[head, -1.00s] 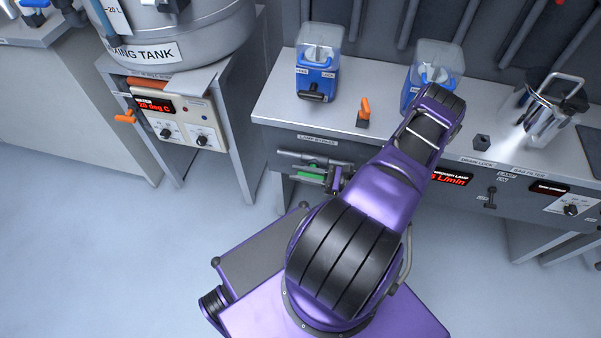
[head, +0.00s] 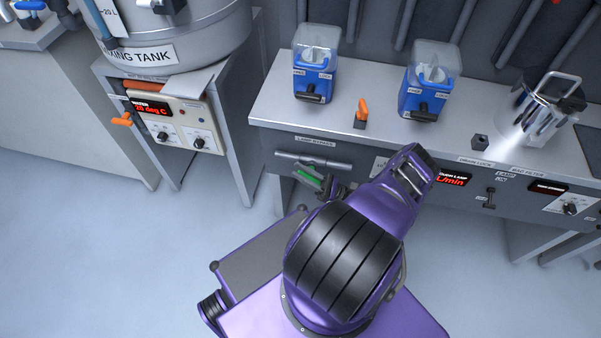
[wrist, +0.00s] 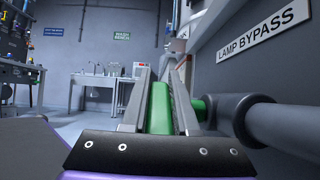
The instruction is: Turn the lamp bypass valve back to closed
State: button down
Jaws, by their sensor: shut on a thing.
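The lamp bypass valve has a green lever handle (head: 307,173) on a grey horizontal pipe (head: 297,160) at the bench front, under the LAMP BYPASS label (head: 315,141). In the head view the handle slants down to the right, away from the pipe's line. My gripper (head: 322,183) is at the handle, partly hidden by its own links. In the wrist view my gripper (wrist: 159,76) has its two fingers on either side of the green handle (wrist: 160,108), shut on it. The pipe (wrist: 270,120) and valve body are just right of the fingers.
The tank stand (head: 165,125) with an orange lever is to the left. Open floor (head: 90,250) lies in front.

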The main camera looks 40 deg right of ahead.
aim_at(301, 173)
jog(key=shift+s+y, duration=0.1)
jog(key=shift+y, duration=0.4)
jog(key=c, duration=0.7)
grip_release()
jog(key=shift+d+t, duration=0.1)
jog(key=shift+t, duration=0.3)
jog(key=shift+r, duration=0.1)
notch_tip(301, 173, up, 10)
jog(key=p, duration=0.3)
jog(key=shift+r, duration=0.1)
